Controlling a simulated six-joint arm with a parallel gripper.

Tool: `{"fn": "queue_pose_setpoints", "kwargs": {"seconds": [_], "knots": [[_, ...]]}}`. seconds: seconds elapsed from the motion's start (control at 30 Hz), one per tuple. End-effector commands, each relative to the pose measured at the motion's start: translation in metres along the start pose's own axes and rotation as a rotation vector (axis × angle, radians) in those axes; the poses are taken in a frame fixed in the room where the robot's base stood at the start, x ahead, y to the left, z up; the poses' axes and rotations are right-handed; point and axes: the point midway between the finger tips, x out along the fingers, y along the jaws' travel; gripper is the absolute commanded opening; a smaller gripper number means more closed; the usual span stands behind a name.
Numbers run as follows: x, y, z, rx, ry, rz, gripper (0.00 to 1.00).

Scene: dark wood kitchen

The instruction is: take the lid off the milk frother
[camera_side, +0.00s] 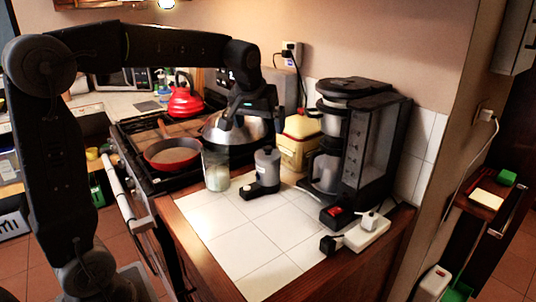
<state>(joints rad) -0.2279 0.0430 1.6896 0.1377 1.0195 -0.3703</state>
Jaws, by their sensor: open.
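The milk frother (266,170) is a small grey jug standing upright on a dark base on the white tiled counter. Its lid (267,154) appears to be on top, though details are too small to tell. My gripper (247,122) is open and empty, above the frother and slightly to its left in the picture. It appears apart from the lid; the exact gap cannot be judged from this view.
A clear jar (216,171) stands left of the frother, and a black coffee maker (360,145) stands to its right. A cream container (299,138) is behind. A power strip (360,235) lies front right. The front tiles (240,240) are clear.

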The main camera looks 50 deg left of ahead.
Motion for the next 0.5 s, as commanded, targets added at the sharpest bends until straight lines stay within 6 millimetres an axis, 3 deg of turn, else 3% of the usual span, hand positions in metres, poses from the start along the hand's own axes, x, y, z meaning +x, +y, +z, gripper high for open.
{"fn": "queue_pose_setpoints", "kwargs": {"seconds": [0.03,0.1,0.2,0.33,0.5], "knots": [[0.017,-0.004,-0.021,-0.044,-0.009,-0.024,1.00],[0.034,-0.011,-0.044,-0.099,-0.013,-0.049,1.00],[0.055,-0.019,-0.068,-0.161,-0.016,-0.077,1.00],[0.071,-0.026,-0.084,-0.206,-0.017,-0.097,1.00],[0.089,-0.029,-0.087,-0.219,-0.019,-0.105,1.00]]}}
